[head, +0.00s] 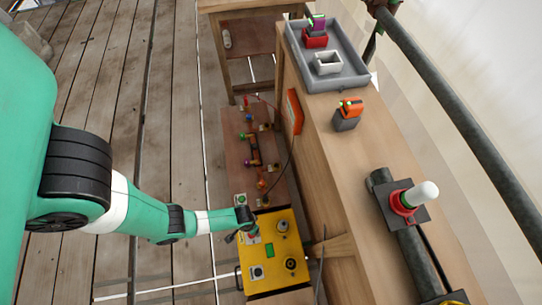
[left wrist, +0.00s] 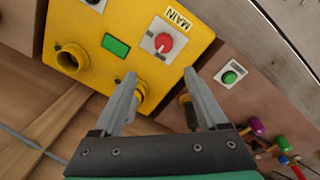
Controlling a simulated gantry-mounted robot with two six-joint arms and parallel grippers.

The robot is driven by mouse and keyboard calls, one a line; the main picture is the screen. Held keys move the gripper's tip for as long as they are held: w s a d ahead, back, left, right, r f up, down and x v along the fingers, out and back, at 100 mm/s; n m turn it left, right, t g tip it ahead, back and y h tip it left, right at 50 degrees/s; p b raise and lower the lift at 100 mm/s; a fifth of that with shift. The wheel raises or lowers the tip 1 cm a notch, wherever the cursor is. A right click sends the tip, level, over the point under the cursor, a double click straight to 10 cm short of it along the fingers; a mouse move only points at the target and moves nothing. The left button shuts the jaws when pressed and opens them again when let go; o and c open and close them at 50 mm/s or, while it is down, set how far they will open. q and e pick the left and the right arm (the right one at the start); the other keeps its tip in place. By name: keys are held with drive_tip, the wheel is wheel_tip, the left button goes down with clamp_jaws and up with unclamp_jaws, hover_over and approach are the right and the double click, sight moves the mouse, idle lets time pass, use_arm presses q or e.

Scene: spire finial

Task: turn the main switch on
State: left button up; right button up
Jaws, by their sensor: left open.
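The main switch (left wrist: 164,43) is a red round knob on a white plate beside the MAIN label (left wrist: 178,18), on a yellow box (left wrist: 150,75). The yellow box also shows low in the head view (head: 262,285). My left gripper (left wrist: 161,75) is open and empty, its two fingers pointing at the switch, with the knob showing between and beyond the fingertips. I cannot tell the exact gap to it. In the head view my left gripper (head: 232,236) is at the box's left upper corner and partly covers the switch area. My right gripper is not in view.
The box also has a green screen (left wrist: 116,45) and round sockets (left wrist: 72,58). A green button (left wrist: 230,76) sits on a wooden board nearby, with several coloured fittings (left wrist: 265,143). A wooden bench (head: 345,190) stands right of the box, holding a grey tray (head: 345,78).

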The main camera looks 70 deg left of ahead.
use_arm(q)
drive_tip(key=f+b, duration=0.3)
drive_tip(key=f, duration=0.1)
drive_tip(key=f+b, duration=0.3)
drive_tip(key=f, duration=0.1)
drive_tip(key=s+f+b, duration=0.1)
drive_tip(key=f+b, duration=0.2)
drive_tip(key=f, duration=0.1)
drive_tip(key=shift+d+b, duration=0.25)
drive_tip(key=shift+b, duration=0.05)
clamp_jaws()
